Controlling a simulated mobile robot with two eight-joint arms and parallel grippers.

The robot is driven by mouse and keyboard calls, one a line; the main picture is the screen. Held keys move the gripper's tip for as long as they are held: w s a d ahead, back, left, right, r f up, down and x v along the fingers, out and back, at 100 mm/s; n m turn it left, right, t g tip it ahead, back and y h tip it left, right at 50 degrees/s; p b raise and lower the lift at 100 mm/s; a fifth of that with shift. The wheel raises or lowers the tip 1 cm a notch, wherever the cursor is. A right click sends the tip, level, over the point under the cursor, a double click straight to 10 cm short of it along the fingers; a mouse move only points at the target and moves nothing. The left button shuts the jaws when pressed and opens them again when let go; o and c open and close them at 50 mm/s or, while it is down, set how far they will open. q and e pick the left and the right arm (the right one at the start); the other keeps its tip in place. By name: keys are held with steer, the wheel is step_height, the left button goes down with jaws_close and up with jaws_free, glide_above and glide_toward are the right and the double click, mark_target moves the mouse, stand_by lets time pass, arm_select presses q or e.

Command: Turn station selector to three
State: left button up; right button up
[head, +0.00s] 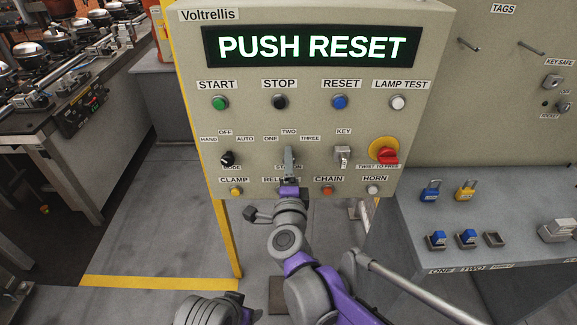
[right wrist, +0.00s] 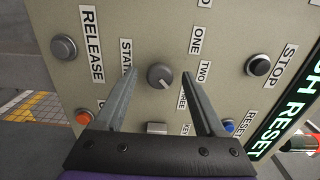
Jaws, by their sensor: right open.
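The station selector is a round grey knob (right wrist: 160,76) on the beige panel, with labels ONE, TWO and THREE around it. In the right wrist view its light mark seems to point to the lower right, toward THREE. My right gripper (right wrist: 160,78) is open, with one finger on each side of the knob and a gap showing on both sides. In the head view my right gripper (head: 288,158) is in front of the selector and hides most of it.
The display (head: 311,47) reads PUSH RESET. Near the selector are the black mode knob (head: 227,158), key switch (head: 342,155), red twist-to-free button (head: 386,154), and orange chain button (head: 327,190). A grey shelf (head: 400,240) with padlocks stands at the right.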

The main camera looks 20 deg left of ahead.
steer(key=v, duration=1)
steer(key=shift+s, duration=0.4)
steer(key=shift+d, duration=0.1)
steer(key=s+d+f+n+g+h+p, duration=0.1)
steer(key=s+d+f+n+g, duration=0.3)
steer(key=d, duration=0.5)
steer(key=s+d+f+n+g+h+p, duration=0.2)
steer(key=s+d+f+n+g, duration=0.2)
steer(key=d, duration=0.6)
steer(key=s+d+f+n+g+h+p, duration=0.2)
steer(key=s+d+f+n+g, duration=0.2)
steer(key=d, duration=0.6)
steer(key=s+f+n, duration=0.1)
steer(key=s+n, duration=0.1)
steer(key=s, duration=0.1)
steer(key=shift+s+d+n, duration=0.25)
steer(key=shift+s+n, duration=0.15)
